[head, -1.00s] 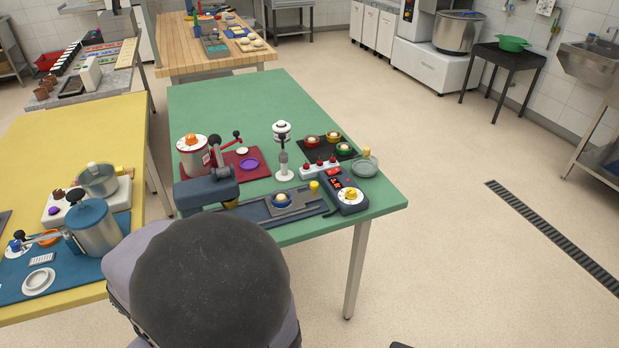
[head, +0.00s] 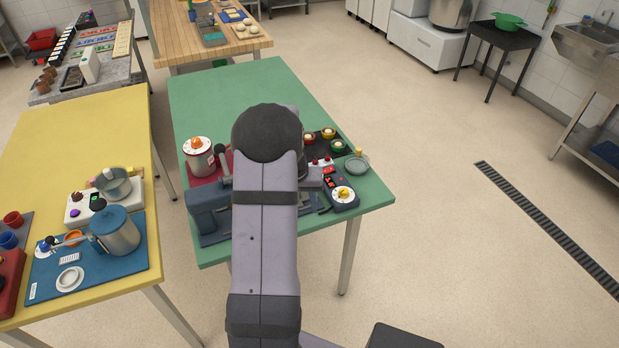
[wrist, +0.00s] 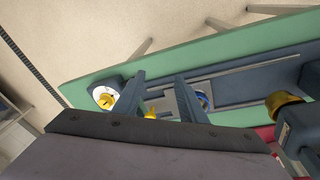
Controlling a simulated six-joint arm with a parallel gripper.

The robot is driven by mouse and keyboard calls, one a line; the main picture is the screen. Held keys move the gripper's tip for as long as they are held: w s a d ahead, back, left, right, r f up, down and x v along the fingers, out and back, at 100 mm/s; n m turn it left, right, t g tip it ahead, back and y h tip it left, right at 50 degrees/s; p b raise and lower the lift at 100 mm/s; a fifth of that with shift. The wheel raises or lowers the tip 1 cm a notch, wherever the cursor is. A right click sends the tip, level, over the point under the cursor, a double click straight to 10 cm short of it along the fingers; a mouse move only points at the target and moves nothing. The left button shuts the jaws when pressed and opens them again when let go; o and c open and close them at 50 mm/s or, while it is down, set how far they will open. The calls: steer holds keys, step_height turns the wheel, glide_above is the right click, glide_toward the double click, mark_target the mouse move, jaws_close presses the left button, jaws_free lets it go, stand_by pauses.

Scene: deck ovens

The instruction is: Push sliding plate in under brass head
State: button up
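In the wrist view, my gripper (wrist: 159,79) is open, its two dark fingers apart over the front part of the green table. A yellow knob (wrist: 150,116) shows low between the fingers, partly hidden by the gripper body. The grey sliding plate (wrist: 208,84) lies on its dark blue base, with a blue-rimmed cup (wrist: 203,101) on it just beside one finger. The brass head (wrist: 285,103) hangs from the dark press at the right, apart from the cup. In the head view my arm hides the plate and most of the gripper; the press body (head: 208,206) shows left of it.
A control box with a white dial (head: 344,194) stands right of my arm, and a glass dish (head: 357,163) is behind it. The far part of the green table (head: 210,100) is clear.

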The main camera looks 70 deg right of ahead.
steer(key=w+d+r+m+h, duration=0.2)
steer(key=d+r+m, duration=0.1)
steer(key=d+r, duration=0.2)
steer(key=d, duration=0.2)
steer(key=shift+w+d+r+m+t+h, duration=0.15)
steer(key=shift+d+m+t+h, duration=0.15)
steer(key=shift+d, duration=0.05)
steer(key=shift+p+x, duration=1.35)
steer(key=shift+x, duration=2.3)
steer(key=shift+a, duration=0.1)
